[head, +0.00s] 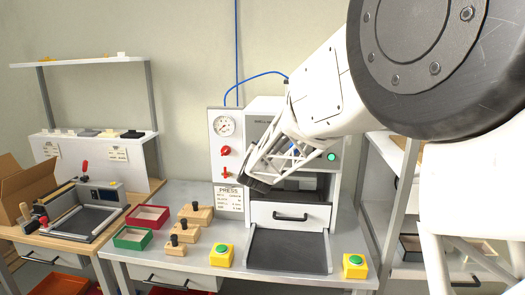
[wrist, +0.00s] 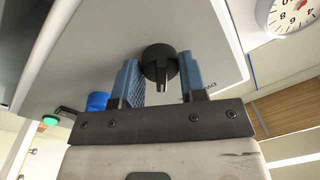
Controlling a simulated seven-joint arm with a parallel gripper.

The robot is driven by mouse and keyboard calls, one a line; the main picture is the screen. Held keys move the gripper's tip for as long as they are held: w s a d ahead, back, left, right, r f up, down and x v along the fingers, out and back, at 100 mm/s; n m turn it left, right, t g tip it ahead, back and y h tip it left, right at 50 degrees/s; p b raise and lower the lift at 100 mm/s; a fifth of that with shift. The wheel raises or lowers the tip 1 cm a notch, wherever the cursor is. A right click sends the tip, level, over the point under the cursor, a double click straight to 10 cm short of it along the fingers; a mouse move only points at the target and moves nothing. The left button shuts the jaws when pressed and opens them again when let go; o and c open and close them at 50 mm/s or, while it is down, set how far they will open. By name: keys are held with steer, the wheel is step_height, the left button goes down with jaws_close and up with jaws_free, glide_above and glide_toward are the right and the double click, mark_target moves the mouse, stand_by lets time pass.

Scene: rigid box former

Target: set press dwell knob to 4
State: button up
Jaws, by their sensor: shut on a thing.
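The dwell knob (wrist: 158,53), round and black with a narrow grip bar, sits on the pale front panel (wrist: 225,80) of the press in the wrist view. My gripper (wrist: 161,68) has its two blue fingers on either side of the knob and is shut on it. Small lettering beside the knob is partly covered by a finger, and I cannot read a setting. In the head view, the press (head: 262,106) stands on the bench, and my arm hides the knob and my fingertips.
A gauge (head: 224,126) and red valves (head: 225,151) are at the left. Yellow button boxes (head: 222,256) flank the press's tray (head: 288,251).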

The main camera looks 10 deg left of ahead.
stand_by(0.3)
steer(key=o, duration=0.9)
steer(key=shift+s, duration=0.1)
steer(key=shift+s+d+f, duration=0.1)
steer(key=shift+s, duration=1.8)
steer(key=shift+s+d+f, duration=0.1)
steer(key=shift+s, duration=1.8)
steer(key=shift+s+d, duration=0.1)
